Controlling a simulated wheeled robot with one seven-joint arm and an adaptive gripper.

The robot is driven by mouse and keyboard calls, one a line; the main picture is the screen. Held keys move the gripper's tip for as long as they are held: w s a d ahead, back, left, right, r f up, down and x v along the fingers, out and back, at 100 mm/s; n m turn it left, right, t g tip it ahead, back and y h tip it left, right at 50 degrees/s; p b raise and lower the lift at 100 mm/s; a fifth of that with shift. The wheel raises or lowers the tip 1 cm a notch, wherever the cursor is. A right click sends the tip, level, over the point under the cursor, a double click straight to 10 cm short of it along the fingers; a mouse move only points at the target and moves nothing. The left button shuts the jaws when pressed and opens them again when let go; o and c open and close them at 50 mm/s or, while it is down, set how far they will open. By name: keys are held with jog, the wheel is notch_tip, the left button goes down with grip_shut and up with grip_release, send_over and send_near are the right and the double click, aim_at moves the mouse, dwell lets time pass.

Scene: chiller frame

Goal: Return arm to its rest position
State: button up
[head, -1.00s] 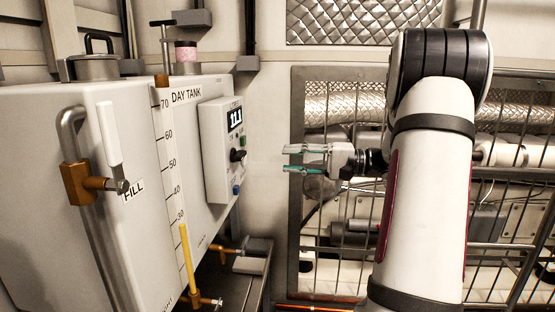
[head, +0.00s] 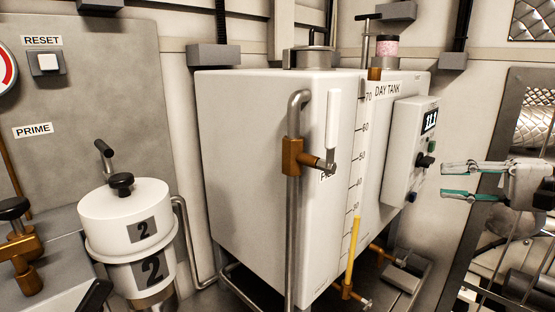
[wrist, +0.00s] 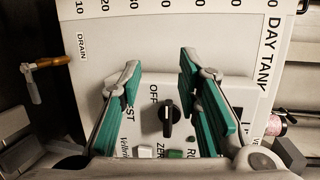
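My gripper (head: 458,181) is at the right of the head view, its two teal-padded fingers pointing left. It is open, with a clear gap between the fingers and nothing held. In the wrist view the open fingers (wrist: 163,105) frame a black knob (wrist: 170,118) on the control box, beyond the fingertips. The control box (head: 404,152) is on the right face of the day tank (head: 260,150) and shows a lit display. The fingers look apart from the box in the head view. Most of my arm is outside the head view.
A metal lattice frame (head: 497,180) stands behind my gripper at the right. A white canister marked 2 (head: 125,215) stands at the left. Open space lies between tank and lattice.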

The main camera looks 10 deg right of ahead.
jog(key=s+a+f+n+g+h, duration=0.15)
jog(key=s+a+g, duration=0.4)
jog(key=a, duration=0.55)
jog(key=s+a+f+n+g+h, duration=0.1)
jog(key=s+a+n+g+h, duration=0.2)
jog(key=s+a, duration=0.6)
jog(key=s+a+f+n+g+h, duration=0.2)
jog(key=s+f+n+h, duration=0.35)
jog(key=s, duration=0.85)
notch_tip(320, 180, up, 32)
jog(key=d+m+t+h+p, duration=0.1)
jog(key=t+p, duration=0.3)
jog(key=p, duration=2.8)
jog(key=shift+r+h, duration=0.15)
jog(key=shift+h, duration=0.45)
jog(key=shift+t, duration=0.25)
